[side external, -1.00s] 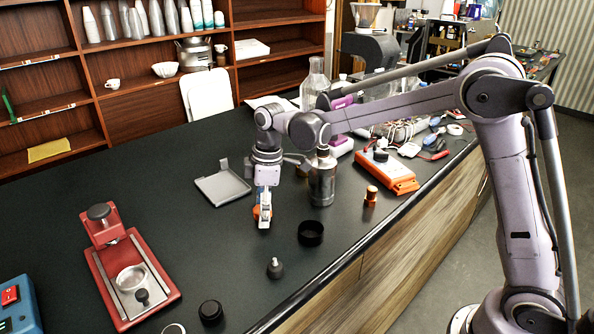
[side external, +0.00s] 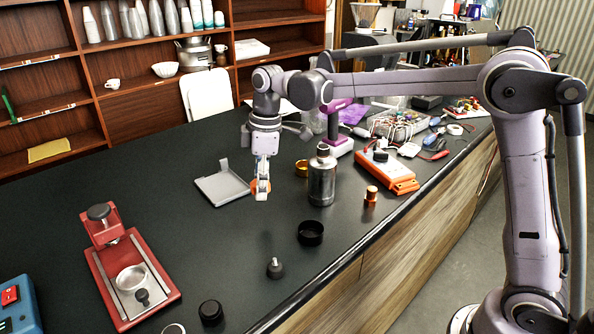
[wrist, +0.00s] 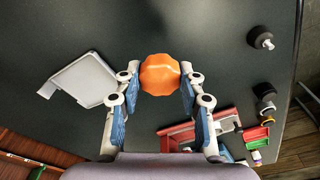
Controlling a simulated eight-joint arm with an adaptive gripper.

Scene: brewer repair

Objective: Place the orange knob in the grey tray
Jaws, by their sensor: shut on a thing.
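My gripper (side external: 262,190) is shut on the orange knob (wrist: 160,74) and holds it above the black counter. In the wrist view the knob sits between the fingertips. In the side view the knob (side external: 254,185) is partly hidden behind the fingers. The grey tray (side external: 222,187) lies flat on the counter, just left of my gripper. It also shows in the wrist view (wrist: 85,82), to the left of the knob, and looks empty. The knob is apart from the tray.
A steel bottle (side external: 322,180) stands close to the right of my gripper, with a brass ring (side external: 301,168) beside it. A red press (side external: 130,275) stands at left.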

